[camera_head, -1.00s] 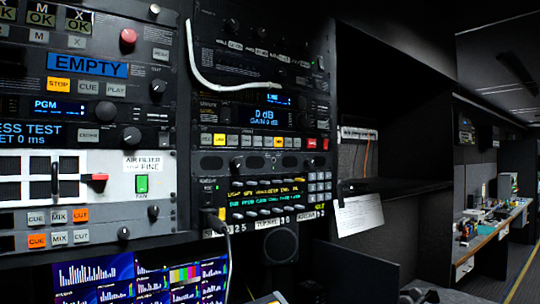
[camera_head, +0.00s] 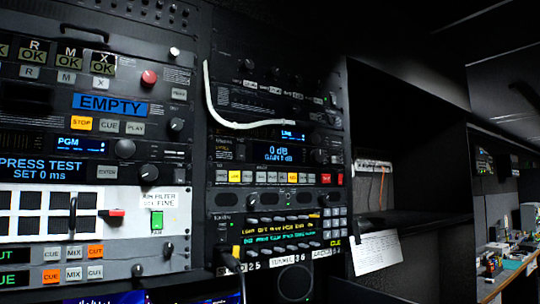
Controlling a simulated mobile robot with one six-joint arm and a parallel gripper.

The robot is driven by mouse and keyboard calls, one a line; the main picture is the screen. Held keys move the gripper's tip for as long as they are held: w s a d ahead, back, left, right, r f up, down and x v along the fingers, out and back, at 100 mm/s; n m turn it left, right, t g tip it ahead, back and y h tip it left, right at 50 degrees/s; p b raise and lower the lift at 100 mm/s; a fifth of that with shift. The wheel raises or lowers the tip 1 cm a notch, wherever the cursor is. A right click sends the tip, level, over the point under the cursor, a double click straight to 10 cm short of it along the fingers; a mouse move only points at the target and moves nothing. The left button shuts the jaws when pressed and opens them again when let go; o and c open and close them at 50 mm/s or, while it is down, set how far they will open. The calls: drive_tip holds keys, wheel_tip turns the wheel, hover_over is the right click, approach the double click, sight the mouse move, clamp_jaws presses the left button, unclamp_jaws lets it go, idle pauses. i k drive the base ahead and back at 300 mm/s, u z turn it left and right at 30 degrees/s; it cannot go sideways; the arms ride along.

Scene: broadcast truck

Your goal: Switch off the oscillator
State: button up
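No label that I can read names the oscillator, so I cannot tell which rack unit it is. The right rack holds a dark unit with a row of knobs (camera_head: 285,88) at the top. Below it is a unit with a blue display reading 0 dB, GAIN 0 dB (camera_head: 278,152), with a row of lit buttons (camera_head: 262,177) under it. Lower down is a unit with a yellow and green text display (camera_head: 275,233) and a keypad. No switch marked for an oscillator is legible. My gripper is not in view.
The left rack has a blue EMPTY display (camera_head: 110,104), a red knob (camera_head: 149,78) and a white air filter panel (camera_head: 122,200) with a green switch. A white cable (camera_head: 222,118) hangs across the right rack. A paper sheet (camera_head: 377,252) hangs from a shelf; a cluttered desk (camera_head: 515,262) lies far right.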

sight(241, 148)
drive_tip(key=u, duration=1.75)
drive_tip(key=k, duration=1)
drive_tip(key=z, duration=1.05)
drive_tip(key=i, duration=1)
drive_tip(key=z, duration=0.1)
